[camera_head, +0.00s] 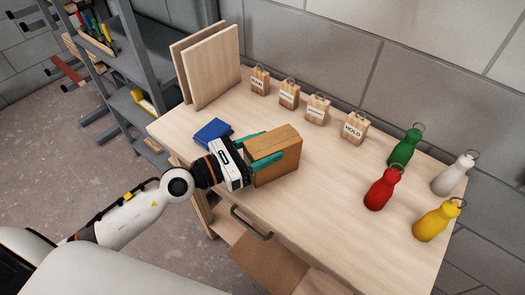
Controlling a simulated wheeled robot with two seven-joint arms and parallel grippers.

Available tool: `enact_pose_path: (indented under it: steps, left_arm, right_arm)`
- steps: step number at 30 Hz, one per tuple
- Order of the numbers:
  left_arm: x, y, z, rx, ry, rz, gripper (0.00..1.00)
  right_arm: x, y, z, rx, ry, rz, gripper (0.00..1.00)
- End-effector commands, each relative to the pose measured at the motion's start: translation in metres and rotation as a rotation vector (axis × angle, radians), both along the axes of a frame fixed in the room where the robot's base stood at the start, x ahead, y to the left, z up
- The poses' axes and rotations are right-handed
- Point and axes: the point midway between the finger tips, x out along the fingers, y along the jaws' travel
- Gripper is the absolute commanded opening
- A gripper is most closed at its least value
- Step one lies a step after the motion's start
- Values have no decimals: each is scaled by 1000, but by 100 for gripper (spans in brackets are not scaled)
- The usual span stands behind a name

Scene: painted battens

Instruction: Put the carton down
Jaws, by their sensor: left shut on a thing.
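The carton (278,160) is a brown box at the front left part of the wooden table. My left gripper (262,152) reaches in from the left, and its teal fingers are shut on the carton, one along the far side and one along the near side. The carton looks roughly upright. I cannot tell whether its underside touches the table top (325,205). My right gripper is not in view.
A blue object (213,131) lies just left of the gripper. Labelled wooden blocks (317,109) line the back, beside upright boards (212,66). Red (382,188), green (405,147), white (454,174) and yellow (436,220) bottles stand at right. The table's middle is clear.

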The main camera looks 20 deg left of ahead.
Motion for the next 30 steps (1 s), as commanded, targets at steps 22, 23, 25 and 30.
enact_pose_path:
  steps: [22,23,25,30]
  left_arm:
    - [0,0,0,-1,-1,0,76]
    - [0,0,1,-1,-1,0,76]
    - [-2,1,1,1,0,0,76]
    - [-23,20,-6,6,2,-2,76]
  right_arm:
    - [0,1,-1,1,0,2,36]
    - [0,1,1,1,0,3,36]
    - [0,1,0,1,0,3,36]
    - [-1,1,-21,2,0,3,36]
